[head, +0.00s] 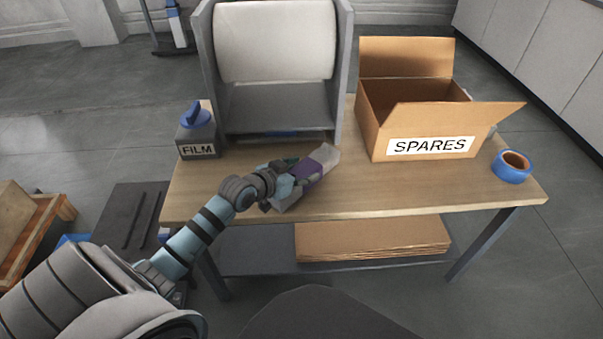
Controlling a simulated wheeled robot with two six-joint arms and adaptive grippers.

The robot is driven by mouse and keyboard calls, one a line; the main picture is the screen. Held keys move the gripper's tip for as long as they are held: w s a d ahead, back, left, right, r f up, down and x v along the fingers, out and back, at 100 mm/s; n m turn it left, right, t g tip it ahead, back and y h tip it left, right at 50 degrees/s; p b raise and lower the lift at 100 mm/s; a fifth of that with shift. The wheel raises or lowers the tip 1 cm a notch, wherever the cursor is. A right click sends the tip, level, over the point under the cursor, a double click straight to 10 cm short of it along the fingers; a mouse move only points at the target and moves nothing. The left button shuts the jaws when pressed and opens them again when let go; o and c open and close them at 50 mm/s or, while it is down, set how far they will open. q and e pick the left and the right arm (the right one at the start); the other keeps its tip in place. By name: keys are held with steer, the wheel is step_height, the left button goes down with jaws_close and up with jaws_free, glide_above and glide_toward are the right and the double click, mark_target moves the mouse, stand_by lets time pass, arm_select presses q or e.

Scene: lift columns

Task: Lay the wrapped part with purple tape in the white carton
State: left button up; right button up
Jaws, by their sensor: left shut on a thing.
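The wrapped part (327,156) is pale grey with a purple band of tape, at the middle of the wooden table. My left gripper (289,179) reaches in from the left and is shut on it. The gripper hides some of the part, and I cannot tell whether the part touches the table. An open brown cardboard carton (376,133) marked SPARES stands at the back right of the table, apart from the part. Its inside floor is hidden. I see no white carton. My right gripper is not in view.
The wooden table (440,190) has clear room in front of the carton. A grey stand (343,75) with a white roll is at the back. A FILM box (197,140) stands left, a blue tape roll (512,167) right. Flat cardboard (370,241) lies on the lower shelf.

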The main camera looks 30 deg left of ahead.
arm_select(q)
steer(key=o, duration=1.4)
steer(key=shift+o, duration=1.4)
steer(key=shift+r, duration=0.15)
